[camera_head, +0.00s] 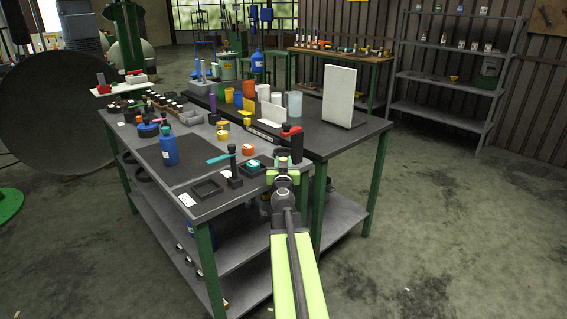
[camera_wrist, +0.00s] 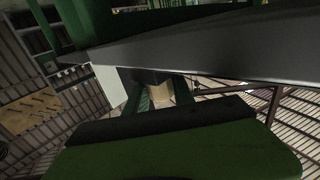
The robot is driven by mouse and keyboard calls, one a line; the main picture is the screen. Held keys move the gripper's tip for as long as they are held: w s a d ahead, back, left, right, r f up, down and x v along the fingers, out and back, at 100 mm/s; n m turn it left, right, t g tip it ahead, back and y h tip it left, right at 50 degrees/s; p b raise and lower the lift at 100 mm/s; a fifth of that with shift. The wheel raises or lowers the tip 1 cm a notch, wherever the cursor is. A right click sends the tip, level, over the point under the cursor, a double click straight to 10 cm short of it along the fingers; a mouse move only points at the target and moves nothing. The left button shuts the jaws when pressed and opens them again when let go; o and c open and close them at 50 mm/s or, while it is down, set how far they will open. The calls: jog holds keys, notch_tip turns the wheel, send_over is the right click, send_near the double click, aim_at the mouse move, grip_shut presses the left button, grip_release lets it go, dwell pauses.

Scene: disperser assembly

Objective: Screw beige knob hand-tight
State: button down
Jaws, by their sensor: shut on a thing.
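In the wrist view, a beige knob (camera_wrist: 161,93) shows between the two green fingers of my gripper (camera_wrist: 160,84). The fingers are shut on it, one on each side. A dark part lies just beyond the knob, and I cannot tell how the two join. In the head view my gripper (camera_head: 283,174) is at the front right corner of the near workbench. A dark upright piece with a red top (camera_head: 293,144) stands just behind my gripper.
A white panel (camera_head: 338,97) stands on the bench behind. The floor at right is clear.

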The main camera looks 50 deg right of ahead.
jog(key=shift+m+g+h, duration=1.3)
jog(key=shift+m+g, duration=0.2)
jog(key=shift+g, duration=0.4)
jog(key=c, duration=1.1)
grip_release()
